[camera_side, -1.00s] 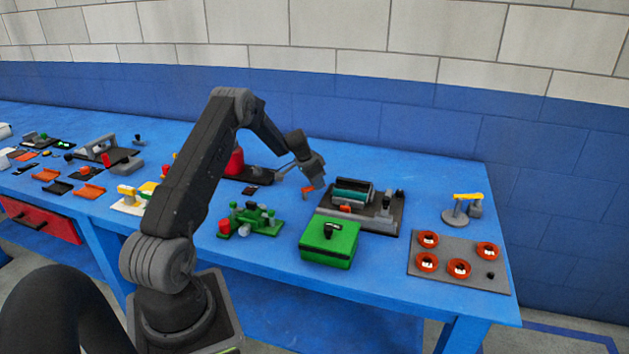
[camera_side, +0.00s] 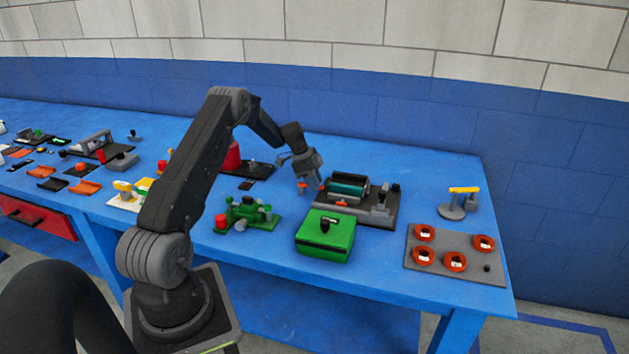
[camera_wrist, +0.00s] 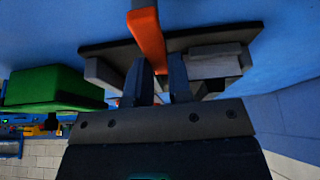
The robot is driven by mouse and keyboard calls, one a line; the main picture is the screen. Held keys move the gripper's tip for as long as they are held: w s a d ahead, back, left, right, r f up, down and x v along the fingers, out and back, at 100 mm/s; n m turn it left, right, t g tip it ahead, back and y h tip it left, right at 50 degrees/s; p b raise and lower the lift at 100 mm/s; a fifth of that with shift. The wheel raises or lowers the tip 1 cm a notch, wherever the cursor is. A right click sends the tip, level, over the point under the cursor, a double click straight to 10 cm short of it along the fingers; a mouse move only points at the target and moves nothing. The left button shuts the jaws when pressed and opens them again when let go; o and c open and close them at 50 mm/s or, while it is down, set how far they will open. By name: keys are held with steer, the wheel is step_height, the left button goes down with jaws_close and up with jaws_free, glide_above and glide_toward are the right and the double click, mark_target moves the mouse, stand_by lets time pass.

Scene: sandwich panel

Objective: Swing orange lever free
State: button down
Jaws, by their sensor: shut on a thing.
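The orange lever (camera_wrist: 148,36) shows in the wrist view, running down from the top edge from a grey part. Its lower end lies between the two dark fingers of my gripper (camera_wrist: 162,64), which is shut on it. In the side view my gripper (camera_side: 310,187) points down at the left edge of the dark panel base (camera_side: 359,218), which carries grey blocks and a teal cylinder (camera_side: 347,187). Small orange patches show at the fingertips there; the lever's full shape is too small to tell.
A green box (camera_side: 325,236) stands just in front of the panel. A green fixture (camera_side: 248,212) is to the left, and a grey plate (camera_side: 455,262) with several orange rings is to the right. Blue table is clear behind the panel.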

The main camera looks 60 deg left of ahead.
steer(key=shift+s+d+m, duration=0.1)
steer(key=shift+m, duration=0.2)
steer(key=c, duration=1)
jaws_free()
steer(key=shift+c, duration=0.2)
steer(key=shift+r, duration=0.1)
steer(key=v, duration=1.3)
steer(key=shift+r, duration=0.4)
